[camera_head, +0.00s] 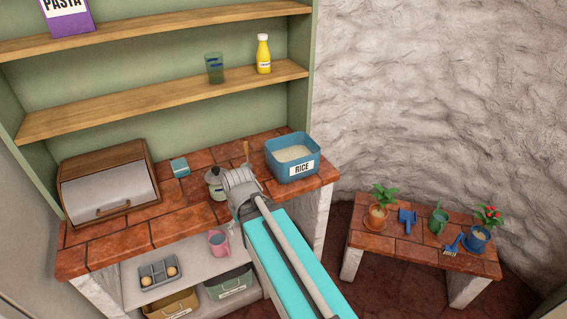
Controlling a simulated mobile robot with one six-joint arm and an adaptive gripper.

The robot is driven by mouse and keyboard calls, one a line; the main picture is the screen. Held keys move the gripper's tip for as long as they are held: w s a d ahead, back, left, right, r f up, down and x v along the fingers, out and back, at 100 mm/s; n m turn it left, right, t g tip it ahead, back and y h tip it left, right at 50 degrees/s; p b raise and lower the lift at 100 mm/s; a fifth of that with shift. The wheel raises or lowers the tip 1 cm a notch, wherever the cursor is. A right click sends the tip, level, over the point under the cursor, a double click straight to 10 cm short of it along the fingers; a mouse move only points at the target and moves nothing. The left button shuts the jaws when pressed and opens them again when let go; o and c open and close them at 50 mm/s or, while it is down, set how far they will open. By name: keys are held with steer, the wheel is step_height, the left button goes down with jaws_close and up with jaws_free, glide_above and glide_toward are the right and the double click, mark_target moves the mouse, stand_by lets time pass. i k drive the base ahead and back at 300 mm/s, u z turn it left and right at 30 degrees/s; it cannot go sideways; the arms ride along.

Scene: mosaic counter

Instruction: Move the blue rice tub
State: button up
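The blue rice tub (291,168) stands upright near the right end of the tiled counter (170,217). It is an open rectangular tub with a white RICE label on its front and pale rice inside. My gripper (239,178) is over the counter to the left of the tub, with a gap between them. The fingers are hard to make out from behind my arm, so I cannot tell whether they are open or shut. Nothing of the tub is hidden by the arm.
A lidded jar (214,184) is close to my gripper's left. A bread box (108,184) and small teal box (180,167) stand farther left. Shelves (160,101) rise behind. A low tiled bench (400,246) with plants is at right. Front-left counter tiles are clear.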

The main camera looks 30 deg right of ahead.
mark_target(292, 157)
steer(key=k, duration=1.35)
steer(key=z, duration=0.45)
steer(key=i, duration=1.8)
steer(key=u, duration=0.4)
